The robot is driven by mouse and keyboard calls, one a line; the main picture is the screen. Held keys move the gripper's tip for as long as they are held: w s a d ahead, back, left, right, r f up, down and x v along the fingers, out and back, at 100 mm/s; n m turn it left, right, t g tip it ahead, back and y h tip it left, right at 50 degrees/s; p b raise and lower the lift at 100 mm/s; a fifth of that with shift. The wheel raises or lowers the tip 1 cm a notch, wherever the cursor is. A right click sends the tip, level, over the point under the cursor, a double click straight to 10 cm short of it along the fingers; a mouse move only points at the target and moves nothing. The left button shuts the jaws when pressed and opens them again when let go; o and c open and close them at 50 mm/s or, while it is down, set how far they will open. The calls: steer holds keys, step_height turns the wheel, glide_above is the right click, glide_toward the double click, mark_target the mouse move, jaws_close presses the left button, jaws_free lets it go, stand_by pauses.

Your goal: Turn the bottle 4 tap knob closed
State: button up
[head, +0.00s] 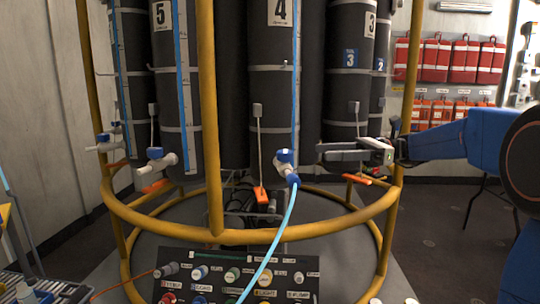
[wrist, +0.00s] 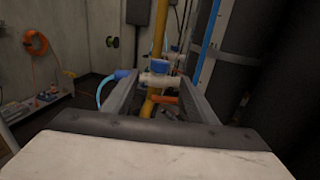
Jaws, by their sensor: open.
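The bottle 4 tap is on the front of bottle 4 (head: 272,85), a dark cylinder labelled 4. Its blue knob (head: 284,156) sits on a white body, and a light blue hose (head: 270,245) hangs from its blue lower fitting. My gripper (head: 321,152) is open and empty, just right of the tap, its fingers pointing left at it. In the wrist view, the blue knob (wrist: 160,68) and white tap body (wrist: 156,79) appear between the two fingers, ahead of them. I cannot tell whether the fingertips reach past the knob.
A yellow tubular frame (head: 255,236) rings the bottles, with an upright (head: 209,120) left of the tap. Another blue-and-white tap (head: 157,160) is on bottle 5 (head: 172,90). A panel of labelled connectors (head: 235,270) is below. Red bags (head: 450,60) hang on the right wall.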

mark_target(285, 156)
steer(key=s+a, duration=0.1)
steer(key=a, duration=0.4)
steer(key=s+a, duration=0.1)
steer(key=a, duration=0.5)
steer(key=s+a, duration=0.1)
steer(key=a, duration=0.4)
steer(key=shift+a, duration=0.25)
steer(key=c, duration=1.1)
